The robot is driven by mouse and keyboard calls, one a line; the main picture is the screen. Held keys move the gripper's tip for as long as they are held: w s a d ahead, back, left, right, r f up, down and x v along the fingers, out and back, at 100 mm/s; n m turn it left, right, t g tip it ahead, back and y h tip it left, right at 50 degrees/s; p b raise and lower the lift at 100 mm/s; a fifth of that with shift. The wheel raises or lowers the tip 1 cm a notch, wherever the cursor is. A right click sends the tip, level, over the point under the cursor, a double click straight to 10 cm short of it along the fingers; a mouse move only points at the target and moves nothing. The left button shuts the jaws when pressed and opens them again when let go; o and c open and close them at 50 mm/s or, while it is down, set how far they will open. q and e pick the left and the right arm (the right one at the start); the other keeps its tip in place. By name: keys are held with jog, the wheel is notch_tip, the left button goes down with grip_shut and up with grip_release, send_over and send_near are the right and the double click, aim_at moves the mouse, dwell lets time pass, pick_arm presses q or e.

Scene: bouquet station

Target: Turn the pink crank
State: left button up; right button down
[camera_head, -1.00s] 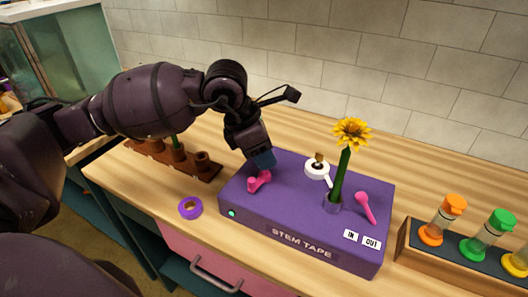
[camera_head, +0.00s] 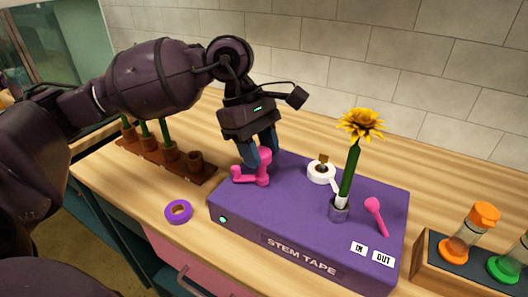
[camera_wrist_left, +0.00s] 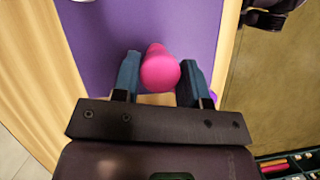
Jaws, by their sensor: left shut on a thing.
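The pink crank (camera_head: 261,179) sits on the left part of the top of the purple STEM TAPE box (camera_head: 285,222). Its upright knob is between the fingers of my left gripper (camera_head: 262,154), which is shut on it from above. In the left wrist view the rounded pink knob (camera_wrist_left: 159,70) fills the gap between the two blue fingers (camera_wrist_left: 157,82). A second pink part, a lever (camera_head: 376,215), stands on the right of the box by the IN and OUT labels. My right gripper is not seen.
A purple roll (camera_head: 178,211) lies left of the box. A brown rack (camera_head: 170,160) stands behind left, a bottle rack (camera_head: 440,262) at right.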

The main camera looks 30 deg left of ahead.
pick_arm(q)
jog(key=shift+m+g+y+b, duration=0.3)
jog(key=shift+m+g+b, duration=0.4)
jog(key=shift+m, duration=1)
jog(key=o, duration=0.9)
jog(key=v, duration=1)
jog(key=shift+a+r+p, duration=0.15)
jog(key=shift+r+p, duration=0.25)
